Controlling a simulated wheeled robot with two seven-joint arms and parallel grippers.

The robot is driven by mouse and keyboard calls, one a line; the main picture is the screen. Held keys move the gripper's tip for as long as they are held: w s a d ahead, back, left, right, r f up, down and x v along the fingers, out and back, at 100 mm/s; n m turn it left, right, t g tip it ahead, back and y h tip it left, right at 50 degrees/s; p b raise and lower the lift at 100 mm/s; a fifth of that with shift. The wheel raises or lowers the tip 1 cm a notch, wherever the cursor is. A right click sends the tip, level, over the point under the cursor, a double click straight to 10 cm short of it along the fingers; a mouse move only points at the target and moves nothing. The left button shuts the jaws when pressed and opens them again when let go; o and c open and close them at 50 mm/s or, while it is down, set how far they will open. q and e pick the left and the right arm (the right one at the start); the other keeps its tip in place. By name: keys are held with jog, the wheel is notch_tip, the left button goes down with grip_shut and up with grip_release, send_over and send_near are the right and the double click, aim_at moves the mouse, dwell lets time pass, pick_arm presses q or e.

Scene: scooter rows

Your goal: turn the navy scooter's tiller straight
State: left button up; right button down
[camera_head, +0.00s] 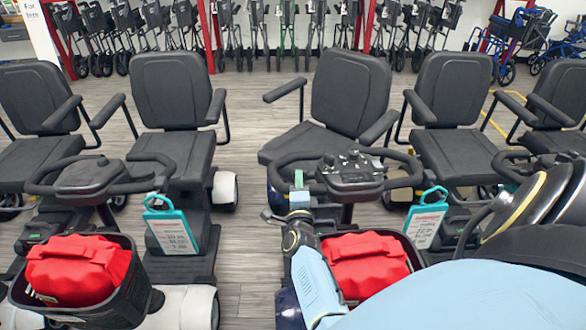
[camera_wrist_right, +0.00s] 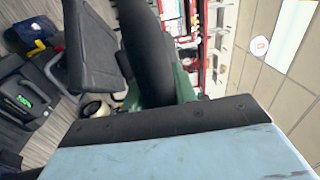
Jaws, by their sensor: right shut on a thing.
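The navy scooter's tiller (camera_head: 350,172) is in the middle of the head view, with a dark console and a black loop handlebar. Its navy body shows only in small patches beside my arm. My right gripper (camera_head: 299,187) is at the left side of this handlebar, shut on it. In the right wrist view the black handlebar grip (camera_wrist_right: 146,45) runs between the green-padded fingers of my right gripper (camera_wrist_right: 160,88). A red bag (camera_head: 368,264) sits in the scooter's front basket, partly hidden by my arm. My left gripper is not in view.
Another scooter's tiller (camera_head: 98,178) stands to the left, with a red bag (camera_head: 78,270) in its basket. A teal price tag (camera_head: 172,224) hangs there; another teal tag (camera_head: 427,217) hangs right of the navy tiller. Black seats line the row behind. Folded walkers stand at the back.

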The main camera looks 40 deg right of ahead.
jog(key=shift+d+r, duration=0.15)
jog(key=shift+r, duration=0.05)
jog(key=c, duration=1.1)
grip_release()
jog(key=shift+f, duration=0.1)
jog(key=shift+s+a+f, duration=0.1)
jog(key=shift+s+a, duration=0.1)
jog(key=shift+a, duration=0.1)
jog(key=shift+p+v, duration=1.85)
jog(key=shift+v, duration=4.55)
